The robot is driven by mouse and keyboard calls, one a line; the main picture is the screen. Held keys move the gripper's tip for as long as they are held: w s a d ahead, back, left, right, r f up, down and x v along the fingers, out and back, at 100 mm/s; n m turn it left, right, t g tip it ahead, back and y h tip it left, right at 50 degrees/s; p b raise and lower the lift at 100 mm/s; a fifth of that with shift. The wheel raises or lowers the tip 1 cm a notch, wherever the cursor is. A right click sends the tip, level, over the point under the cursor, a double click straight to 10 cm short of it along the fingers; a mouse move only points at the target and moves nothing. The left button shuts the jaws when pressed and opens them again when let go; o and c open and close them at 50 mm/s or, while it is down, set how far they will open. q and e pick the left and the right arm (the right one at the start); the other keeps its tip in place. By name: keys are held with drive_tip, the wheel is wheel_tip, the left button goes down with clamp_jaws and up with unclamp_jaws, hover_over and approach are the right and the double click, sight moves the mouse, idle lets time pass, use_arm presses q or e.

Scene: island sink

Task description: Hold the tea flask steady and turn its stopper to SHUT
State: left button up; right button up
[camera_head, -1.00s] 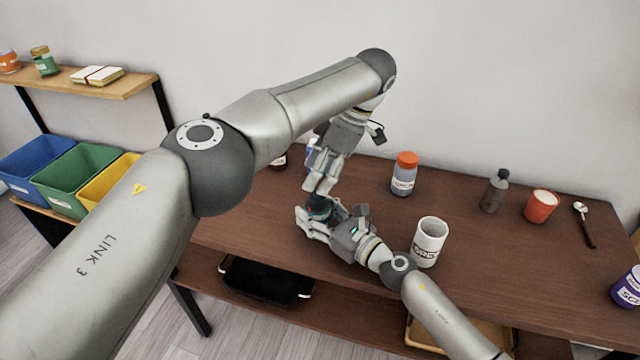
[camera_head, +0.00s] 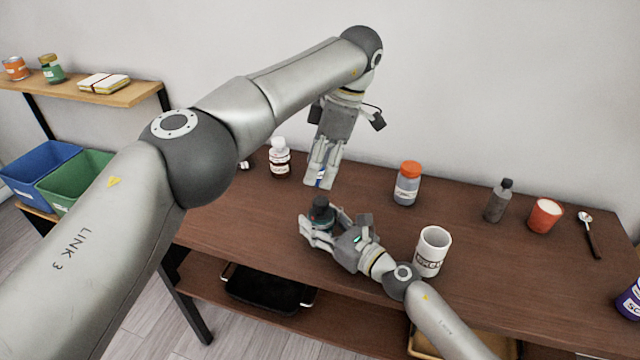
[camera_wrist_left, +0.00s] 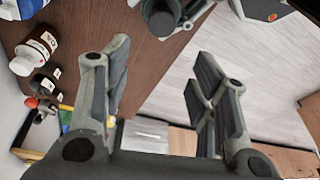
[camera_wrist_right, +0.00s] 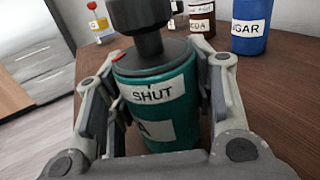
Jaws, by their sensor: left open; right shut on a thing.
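The teal tea flask (camera_wrist_right: 160,112) stands upright between the fingers of my right gripper (camera_head: 322,232), which is shut on its body. Its dark stopper (camera_wrist_right: 143,22) has a narrow stem and a wide knob; the knob also shows in the head view (camera_head: 321,207). A white SHUT label (camera_wrist_right: 155,92) faces the right wrist camera. A red mark (camera_wrist_right: 118,56) sits at the left of the flask's top, away from the label; I cannot tell which part bears it. My left gripper (camera_head: 320,184) is open and empty, above and apart from the stopper.
A blue sugar jar (camera_wrist_right: 250,25) stands behind the flask, mostly hidden by my left gripper in the head view. A cocoa jar (camera_head: 280,160), an orange-lidded jar (camera_head: 407,185), a white mug (camera_head: 432,250), a grey bottle (camera_head: 498,202) and a red cup (camera_head: 545,215) stand around the table.

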sight(320, 200)
use_arm(q)
drive_tip(key=shift+w+a+f+h, duration=0.1)
drive_tip(key=shift+a+f+h, duration=0.4)
drive_tip(key=shift+h, duration=0.2)
drive_tip(key=shift+a+f+h, duration=0.15)
drive_tip(key=shift+a+h, duration=0.05)
drive_tip(key=shift+h, duration=0.4)
drive_tip(key=a+r+h, duration=0.4)
drive_tip(key=h, duration=0.1)
use_arm(e)
drive_tip(key=shift+a, duration=0.1)
use_arm(q)
drive_tip(key=x, duration=1.1)
drive_tip(key=shift+d+f, duration=0.15)
drive_tip(key=shift+f, duration=0.25)
drive_tip(key=shift+w, duration=0.1)
drive_tip(key=c, duration=1)
